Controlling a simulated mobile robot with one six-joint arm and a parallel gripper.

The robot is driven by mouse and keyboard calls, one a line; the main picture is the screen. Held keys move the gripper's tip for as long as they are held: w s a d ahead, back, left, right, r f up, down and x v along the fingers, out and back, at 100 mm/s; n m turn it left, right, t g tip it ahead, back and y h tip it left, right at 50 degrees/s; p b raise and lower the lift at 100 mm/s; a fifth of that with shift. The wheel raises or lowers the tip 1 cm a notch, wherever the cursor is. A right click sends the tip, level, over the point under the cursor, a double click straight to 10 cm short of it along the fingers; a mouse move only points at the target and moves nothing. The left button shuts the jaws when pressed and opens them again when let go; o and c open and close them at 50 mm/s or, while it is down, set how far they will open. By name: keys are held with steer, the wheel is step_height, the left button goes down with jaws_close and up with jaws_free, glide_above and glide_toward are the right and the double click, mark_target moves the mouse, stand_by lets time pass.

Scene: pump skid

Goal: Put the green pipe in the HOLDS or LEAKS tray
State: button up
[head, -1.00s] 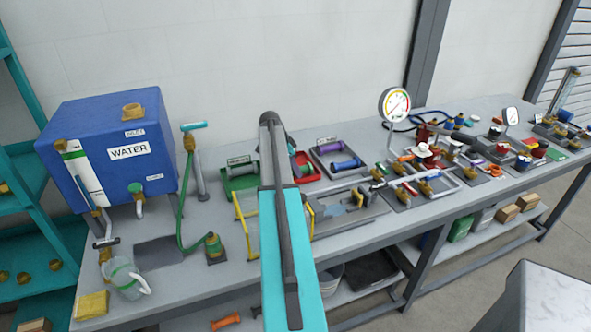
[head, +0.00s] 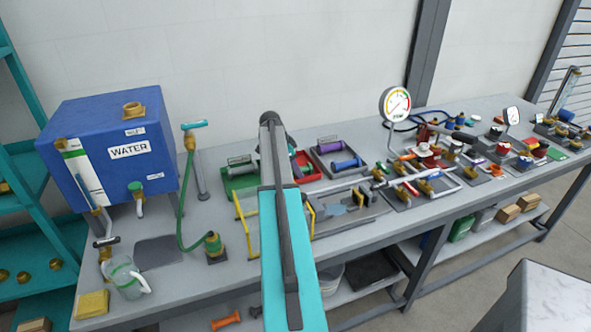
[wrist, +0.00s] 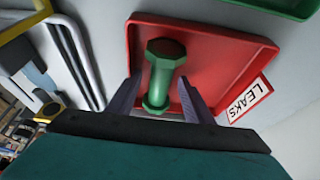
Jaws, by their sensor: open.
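The green pipe (wrist: 163,75), with a wide hex-shaped end, lies in the red LEAKS tray (wrist: 215,42) in the wrist view. The tray's white LEAKS label (wrist: 249,100) is at its right edge. My gripper (wrist: 158,100) is open, with one finger on each side of the pipe; I cannot tell whether either finger touches it. In the head view the red tray (head: 312,178) shows only in part, and my own arm hides the gripper and the pipe. The green tray (head: 232,188) stands left of the red one.
A dark tray with a purple pipe (head: 328,146) and a blue pipe (head: 347,163) stands right of the red tray. Yellow-handled frames (head: 240,222) and a pressure gauge (head: 396,103) are nearby. A blue water tank (head: 105,145) stands at the left.

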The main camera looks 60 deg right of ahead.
steer(key=shift+r, duration=0.1)
steer(key=b+v, duration=0.3)
steer(key=v, duration=1)
steer(key=shift+r, duration=0.4)
